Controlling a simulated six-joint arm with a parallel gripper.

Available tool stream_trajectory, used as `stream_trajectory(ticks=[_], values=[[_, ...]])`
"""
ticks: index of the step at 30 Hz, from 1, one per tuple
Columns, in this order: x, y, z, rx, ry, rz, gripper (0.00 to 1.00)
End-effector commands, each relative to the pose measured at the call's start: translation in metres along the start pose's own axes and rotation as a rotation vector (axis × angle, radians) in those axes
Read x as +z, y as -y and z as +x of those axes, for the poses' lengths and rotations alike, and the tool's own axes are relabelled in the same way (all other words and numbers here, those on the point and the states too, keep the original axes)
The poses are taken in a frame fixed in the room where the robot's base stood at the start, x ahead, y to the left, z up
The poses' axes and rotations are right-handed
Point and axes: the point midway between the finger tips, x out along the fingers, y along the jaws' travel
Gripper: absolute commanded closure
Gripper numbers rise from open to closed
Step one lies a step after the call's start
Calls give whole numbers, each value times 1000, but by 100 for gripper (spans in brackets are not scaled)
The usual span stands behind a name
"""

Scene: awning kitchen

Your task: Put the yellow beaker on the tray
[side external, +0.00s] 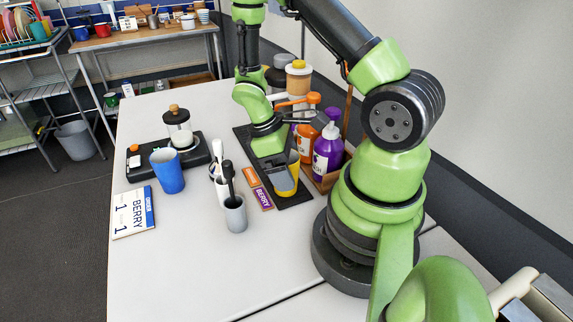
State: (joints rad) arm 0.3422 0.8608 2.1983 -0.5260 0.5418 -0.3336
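The yellow beaker (294,182) is mostly hidden behind my gripper (281,172). Yellow shows beside and below a grey finger, low over the front part of a dark, flat mat or tray (296,201). My gripper points downward at the beaker, with one finger in front of it. The other finger is hidden, so I cannot tell whether the gripper is closed on it. I cannot tell whether the beaker touches the dark surface. No other clear tray shows.
A blue cup (168,171) stands left, by a black appliance (190,154) with a glass jar (178,130). A grey cup (235,214) holds a dark utensil. Orange and purple bottles (328,155) crowd close right of my gripper. The front left tabletop (185,270) is clear.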

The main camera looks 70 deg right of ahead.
Motion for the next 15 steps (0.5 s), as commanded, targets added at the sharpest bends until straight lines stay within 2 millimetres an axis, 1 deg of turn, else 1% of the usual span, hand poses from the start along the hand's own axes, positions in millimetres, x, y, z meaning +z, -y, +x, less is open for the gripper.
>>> stream_trajectory(ticks=[5, 8, 11, 15], values=[[0, 0, -1, 0, -1, 1, 15], [0, -1, -9, 4, -3, 1, 15], [0, -1, -26, 6, -5, 2, 15], [0, -1, -56, 6, -7, 2, 15]])
